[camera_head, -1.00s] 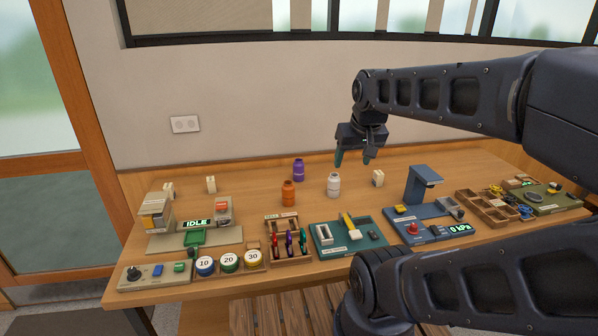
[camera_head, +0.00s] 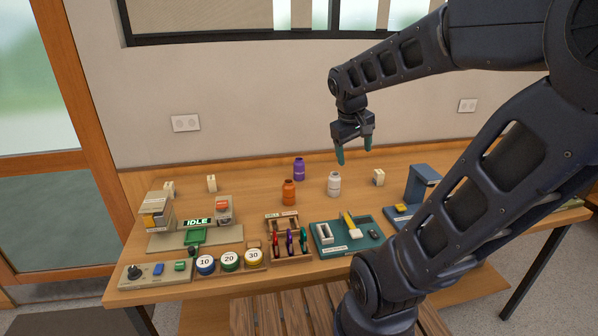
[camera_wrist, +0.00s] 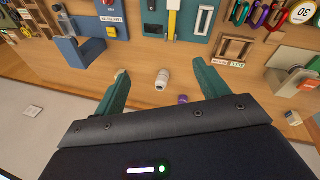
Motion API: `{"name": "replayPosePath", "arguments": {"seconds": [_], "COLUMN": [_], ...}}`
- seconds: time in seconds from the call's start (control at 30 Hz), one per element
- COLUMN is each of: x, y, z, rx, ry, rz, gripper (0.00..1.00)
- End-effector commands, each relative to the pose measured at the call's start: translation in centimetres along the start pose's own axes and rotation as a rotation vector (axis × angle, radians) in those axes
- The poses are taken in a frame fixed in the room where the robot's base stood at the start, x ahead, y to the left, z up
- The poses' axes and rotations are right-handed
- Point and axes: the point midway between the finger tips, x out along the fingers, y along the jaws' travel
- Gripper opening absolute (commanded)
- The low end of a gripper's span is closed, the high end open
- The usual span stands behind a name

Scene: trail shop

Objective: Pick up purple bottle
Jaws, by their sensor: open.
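The purple bottle (camera_head: 299,170) stands upright at the back of the wooden table in the head view, behind the orange bottle (camera_head: 289,192) and left of the white bottle (camera_head: 334,184). My gripper (camera_head: 355,156) is open and empty, above the table to the right of the purple bottle and pointing down. In the wrist view the white bottle (camera_wrist: 162,79) shows between my open fingers (camera_wrist: 160,84). The purple bottle (camera_wrist: 183,99) is partly hidden there behind my gripper's edge. The orange bottle (camera_wrist: 206,58) is mostly hidden behind a finger.
On the wooden table (camera_head: 250,194), a green tray (camera_head: 346,236) holds a yellow-handled tool, and a rack (camera_head: 288,243) holds coloured tools. A blue stand (camera_head: 421,183) is to the right. A small pale block (camera_head: 378,177) stands right of the white bottle.

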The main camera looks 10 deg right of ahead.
Motion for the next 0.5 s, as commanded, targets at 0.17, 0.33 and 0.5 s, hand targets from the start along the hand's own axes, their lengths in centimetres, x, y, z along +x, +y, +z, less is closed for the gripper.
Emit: {"name": "replayPosePath", "arguments": {"seconds": [0.17, 0.33, 0.5], "x": [1.6, 3.2, 5.0], "y": [1.3, 2.4, 3.3], "z": [-2.9, -5.7, -8.9], "rx": [-0.136, -0.267, -0.400], "ry": [-0.104, -0.198, -0.288], "rz": [0.081, 0.162, 0.243], "gripper": [0.74, 0.74, 0.74]}}
